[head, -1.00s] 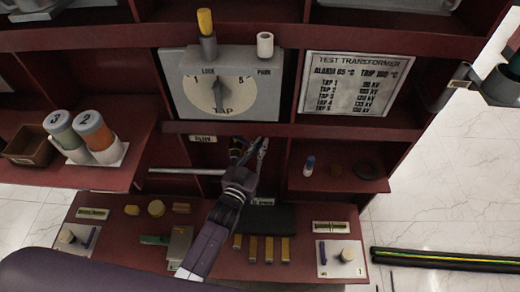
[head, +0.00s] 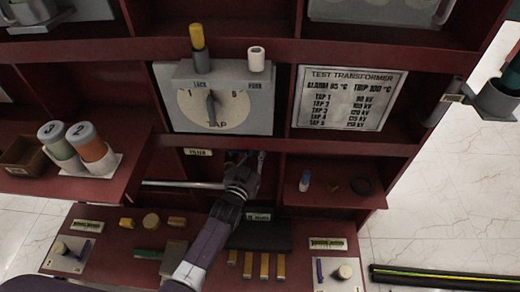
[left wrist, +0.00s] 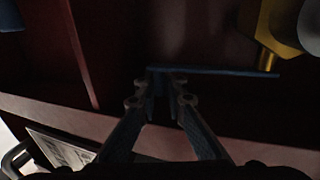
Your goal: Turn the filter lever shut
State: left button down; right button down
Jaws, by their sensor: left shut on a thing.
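The filter lever (left wrist: 225,71) is a thin blue bar in the left wrist view, running sideways across the middle. Its right part passes beside a brass valve body (left wrist: 277,40). My left gripper (left wrist: 165,78) is shut on the lever's left end. In the head view my left gripper (head: 251,160) reaches into the dark compartment below the dial, right of the filter label (head: 198,152). There the lever and valve are mostly hidden by the gripper and shadow. My right gripper is not in view.
A silver rod (head: 183,184) runs sideways left of my gripper. The tap dial box (head: 260,105) is above. A shelf (head: 330,200) with small items is at right. A lower bench (head: 115,248) carries yellow pieces and two white plates. A red shelf edge (head: 300,147) lies just above the gripper.

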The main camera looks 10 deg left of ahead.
pick_arm(q)
jog(key=shift+w+r, duration=0.1)
dwell(0.3)
jog(key=c, duration=2.2)
grip_release()
jog(key=shift+o, duration=0.8)
jog(key=shift+s+a, duration=0.1)
jog(key=shift+s, duration=0.2)
jog(key=v, duration=1.1)
jog(key=shift+s, duration=0.2)
